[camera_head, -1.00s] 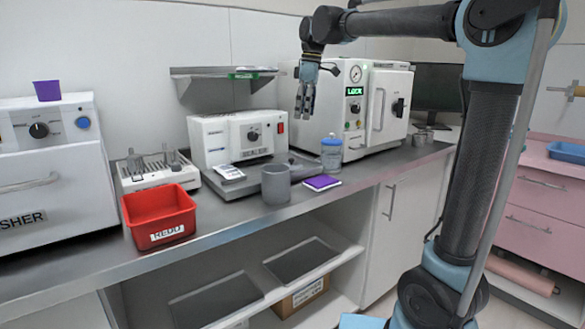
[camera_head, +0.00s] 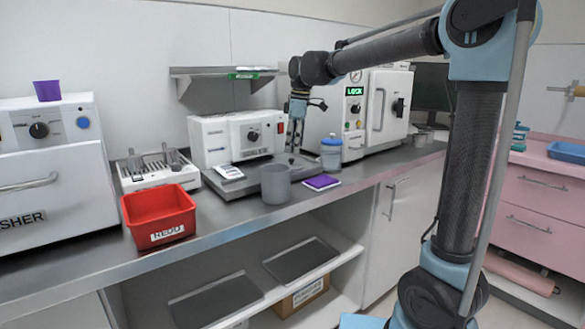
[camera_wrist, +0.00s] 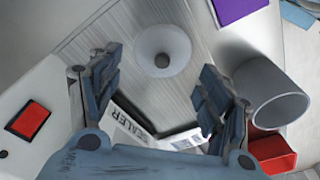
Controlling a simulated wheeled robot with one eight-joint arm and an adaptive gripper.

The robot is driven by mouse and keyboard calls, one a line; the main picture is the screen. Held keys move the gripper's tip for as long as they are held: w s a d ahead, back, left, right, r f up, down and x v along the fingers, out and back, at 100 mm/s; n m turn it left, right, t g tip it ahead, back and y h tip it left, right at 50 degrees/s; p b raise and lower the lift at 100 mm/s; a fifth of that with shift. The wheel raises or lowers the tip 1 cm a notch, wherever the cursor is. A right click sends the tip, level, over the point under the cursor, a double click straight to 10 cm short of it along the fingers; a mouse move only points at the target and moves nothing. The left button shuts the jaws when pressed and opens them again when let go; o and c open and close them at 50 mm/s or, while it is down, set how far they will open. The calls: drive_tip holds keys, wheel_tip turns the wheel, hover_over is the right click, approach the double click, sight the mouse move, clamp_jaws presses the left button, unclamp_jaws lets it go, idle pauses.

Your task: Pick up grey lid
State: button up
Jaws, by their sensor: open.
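The grey lid (camera_wrist: 172,42) is a round, shallow cone with a dark knob at its centre. In the wrist view it lies on a brushed grey surface, at the upper middle. My gripper (camera_wrist: 160,62) is open, with one finger on either side of the lid's near part in that view; the fingers look apart from it. In the head view my gripper (camera_head: 295,148) points down behind the grey cup (camera_head: 276,186), in front of the sealer. I cannot make out the lid clearly there. The cup also shows at the right of the wrist view (camera_wrist: 268,95).
A blue-topped jar (camera_head: 331,153) stands close to the right of my gripper. A purple pad (camera_head: 322,182) lies near the counter's front edge. The white sealer (camera_head: 236,137) is behind left, the autoclave (camera_head: 355,125) behind right. A red bin (camera_head: 159,213) stands further left.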

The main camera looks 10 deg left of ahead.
sight(292, 159)
drive_tip(key=shift+s+a+f, duration=0.1)
drive_tip(key=shift+a+f, duration=0.1)
drive_tip(key=shift+f, duration=1.15)
drive_tip(key=shift+s+a+f, duration=0.1)
drive_tip(key=shift+a+f, duration=0.05)
drive_tip(key=shift+f, duration=1.2)
drive_tip(key=c, duration=1.1)
drive_tip(key=shift+c, duration=0.2)
